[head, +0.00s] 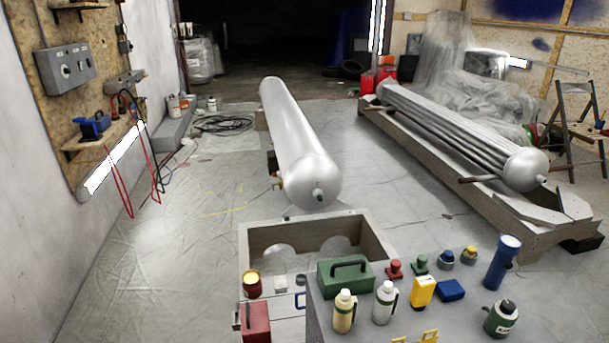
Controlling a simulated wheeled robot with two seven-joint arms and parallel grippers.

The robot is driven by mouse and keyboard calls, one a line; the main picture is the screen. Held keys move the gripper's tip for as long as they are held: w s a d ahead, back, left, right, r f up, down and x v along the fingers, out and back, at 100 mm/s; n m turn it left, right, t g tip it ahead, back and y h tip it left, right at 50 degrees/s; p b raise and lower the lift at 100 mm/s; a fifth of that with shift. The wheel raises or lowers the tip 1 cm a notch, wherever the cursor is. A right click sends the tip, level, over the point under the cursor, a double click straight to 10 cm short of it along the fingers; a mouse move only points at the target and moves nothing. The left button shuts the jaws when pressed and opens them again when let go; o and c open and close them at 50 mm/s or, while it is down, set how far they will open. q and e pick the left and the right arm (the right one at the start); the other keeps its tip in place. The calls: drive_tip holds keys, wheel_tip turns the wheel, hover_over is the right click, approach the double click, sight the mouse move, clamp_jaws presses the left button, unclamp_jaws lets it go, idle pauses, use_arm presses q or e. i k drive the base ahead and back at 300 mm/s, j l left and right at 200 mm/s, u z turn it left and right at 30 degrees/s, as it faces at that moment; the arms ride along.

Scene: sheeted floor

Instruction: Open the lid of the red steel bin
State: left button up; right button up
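No thing here is clearly a red steel bin with a lid, and I cannot tell which red item it is. A red box-shaped item (255,322) stands at the bottom, left of the grey worktop, partly cut off by the frame. A small dark red round can (252,287) with a yellowish top stands just behind it. Red containers (368,82) stand far back near the doorway, small in view. I cannot make out the state of any lid. Neither of my grippers is in view.
A grey worktop (320,318) at the front carries a green case (345,278), bottles and several small items. An open wooden crate (378,238) stands behind it. A long silver cylinder (300,140) lies beyond. A wooden cradle (480,190) is at right.

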sight(254, 315)
drive_tip(key=i+j+z, duration=0.1)
drive_tip(key=i+j, duration=0.3)
drive_tip(key=j, duration=0.25)
drive_tip(key=i+j+z, duration=0.15)
drive_tip(key=i+j, duration=0.25)
drive_tip(key=j, duration=0.25)
drive_tip(key=i+j+z, duration=0.15)
drive_tip(key=i+j, duration=0.2)
drive_tip(key=j, duration=0.35)
drive_tip(key=i+j+z, duration=0.15)
drive_tip(key=j, duration=0.2)
drive_tip(key=i+j+z, duration=0.1)
drive_tip(key=j, duration=0.25)
drive_tip(key=k+l, duration=0.6)
